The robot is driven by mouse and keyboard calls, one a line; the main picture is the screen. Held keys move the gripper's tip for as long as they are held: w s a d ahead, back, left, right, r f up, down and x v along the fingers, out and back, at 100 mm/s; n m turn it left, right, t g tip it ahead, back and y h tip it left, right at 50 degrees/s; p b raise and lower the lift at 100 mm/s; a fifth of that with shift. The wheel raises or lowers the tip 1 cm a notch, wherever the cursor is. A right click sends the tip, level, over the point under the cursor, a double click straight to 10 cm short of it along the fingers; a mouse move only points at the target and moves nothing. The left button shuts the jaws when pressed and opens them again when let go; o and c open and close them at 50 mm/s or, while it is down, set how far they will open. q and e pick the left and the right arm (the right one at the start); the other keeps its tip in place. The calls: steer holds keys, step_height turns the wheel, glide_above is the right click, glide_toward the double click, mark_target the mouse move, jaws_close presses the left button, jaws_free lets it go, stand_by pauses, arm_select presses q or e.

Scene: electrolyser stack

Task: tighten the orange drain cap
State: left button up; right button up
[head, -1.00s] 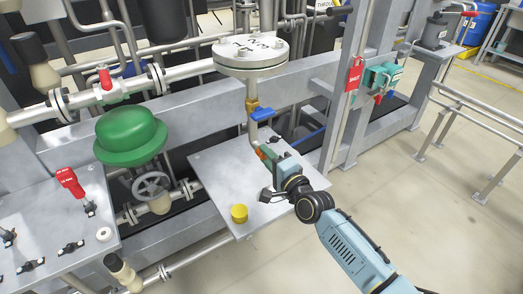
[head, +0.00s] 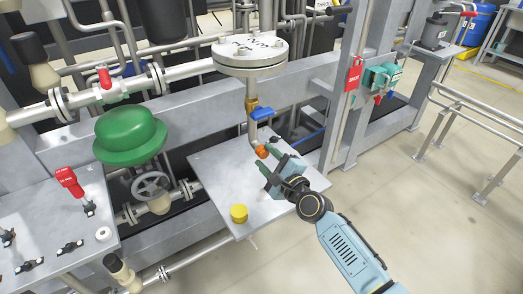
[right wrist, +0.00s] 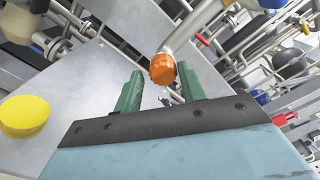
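The orange drain cap (head: 262,152) sits on the lower end of a bent metal drain pipe (head: 251,125), under a blue-handled valve (head: 262,114). In the right wrist view the cap (right wrist: 163,69) lies just past and between the tips of two green fingers. My right gripper (head: 266,161) is open, and its fingers stand apart on either side of the cap's line. A gap shows between each finger and the cap in the wrist view (right wrist: 160,75). My left gripper is not in view.
A grey metal plate (head: 215,170) lies below the cap, with a yellow cap (head: 239,213) on it. A green dome (head: 130,135) and handwheel (head: 150,186) stand to the left. A steel post (head: 345,110) rises to the right. Open floor (head: 430,220) lies at right.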

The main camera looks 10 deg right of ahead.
steer(key=shift+o, duration=1.1)
steer(key=shift+r, duration=0.1)
steer(key=shift+w, duration=0.1)
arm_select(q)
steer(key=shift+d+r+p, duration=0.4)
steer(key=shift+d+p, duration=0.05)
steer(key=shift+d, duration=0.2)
arm_select(e)
steer(key=v, duration=1.3)
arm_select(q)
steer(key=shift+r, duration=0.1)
